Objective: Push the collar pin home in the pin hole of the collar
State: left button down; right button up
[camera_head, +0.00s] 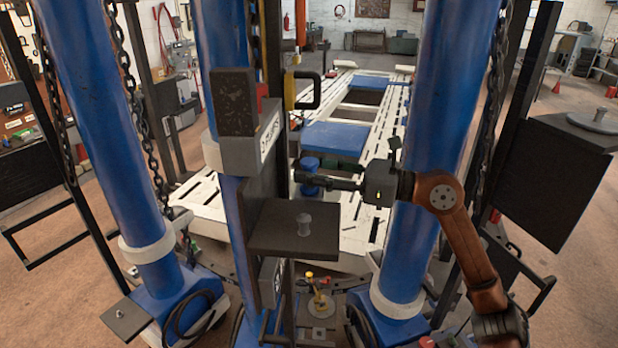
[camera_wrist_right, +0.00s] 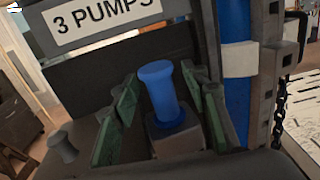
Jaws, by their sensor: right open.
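A blue pin (camera_wrist_right: 160,90) with a wide flat head, which looks like the collar pin, stands out of a small grey block (camera_wrist_right: 180,138) in the right wrist view. Much of its shaft shows above the block. How deep it sits in the hole is hidden. My right gripper (camera_head: 318,182) is open, its green-padded fingers on either side of the pin, with gaps between pads and pin. In the head view a blue shape (camera_head: 308,163) at the fingertips is probably this pin, too small to tell surely. My left gripper does not show.
Blue columns (camera_head: 425,150) with hanging chains stand on both sides. A yellow-and-black handle (camera_head: 303,90) is above. A white slotted frame bench (camera_head: 372,215) lies behind.

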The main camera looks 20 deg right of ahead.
jog(key=shift+w+a, duration=0.25)
jog(key=shift+a, duration=0.15)
jog(key=shift+f, duration=0.1)
jog(key=shift+d, duration=0.1)
jog(key=shift+c, duration=0.2)
jog(key=shift+c, duration=0.7)
grip_shut()
